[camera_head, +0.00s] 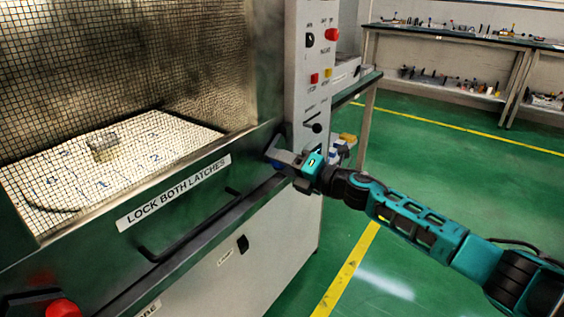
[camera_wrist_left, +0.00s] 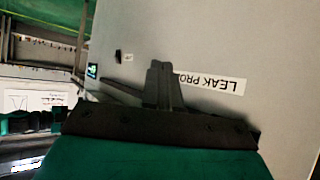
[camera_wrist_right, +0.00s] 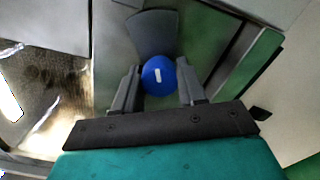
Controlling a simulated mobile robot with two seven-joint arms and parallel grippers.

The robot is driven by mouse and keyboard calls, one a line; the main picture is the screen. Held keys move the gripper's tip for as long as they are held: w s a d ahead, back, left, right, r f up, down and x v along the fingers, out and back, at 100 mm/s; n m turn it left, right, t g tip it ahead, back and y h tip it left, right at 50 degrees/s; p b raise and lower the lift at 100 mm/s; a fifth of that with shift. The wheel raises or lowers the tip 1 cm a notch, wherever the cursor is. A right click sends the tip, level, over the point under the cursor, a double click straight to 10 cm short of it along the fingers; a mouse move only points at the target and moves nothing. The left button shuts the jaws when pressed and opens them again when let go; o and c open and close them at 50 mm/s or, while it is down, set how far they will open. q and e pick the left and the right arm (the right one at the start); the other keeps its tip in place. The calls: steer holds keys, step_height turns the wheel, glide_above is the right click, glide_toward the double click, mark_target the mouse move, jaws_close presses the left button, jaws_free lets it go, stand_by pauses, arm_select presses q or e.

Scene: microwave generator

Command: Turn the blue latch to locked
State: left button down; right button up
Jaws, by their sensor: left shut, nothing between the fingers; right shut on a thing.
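The blue latch (camera_wrist_right: 158,76) shows in the right wrist view as a round blue knob with a short white mark, beside a grey plate. My right gripper (camera_wrist_right: 157,88) has its fingers on both sides of the knob and is shut on it. In the head view my right gripper (camera_head: 298,165) is at the right end of the door's lower frame, and a little blue (camera_head: 276,164) shows by its fingers. My left gripper (camera_wrist_left: 163,68) is shut and empty in the left wrist view, in front of a pale panel lettered "LEAK PRO".
A mesh-windowed door (camera_head: 125,80) carries a "LOCK BOTH LATCHES" label (camera_head: 175,193) and a black handle (camera_head: 190,232). A red knob (camera_head: 63,308) is at the lower left. A control column (camera_head: 311,80) rises behind my right gripper. Green floor (camera_head: 420,160) is clear at right.

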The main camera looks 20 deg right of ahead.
steer(key=shift+s+a+f, duration=0.15)
steer(key=shift+a+f, duration=0.05)
steer(key=shift+f, duration=0.05)
steer(key=o, duration=1)
steer(key=shift+r, duration=0.1)
steer(key=shift+o, duration=0.3)
steer(key=shift+d+r, duration=0.1)
steer(key=shift+d, duration=0.05)
steer(key=v, duration=1.2)
steer(key=shift+s+d, duration=0.3)
steer(key=shift+d, duration=0.1)
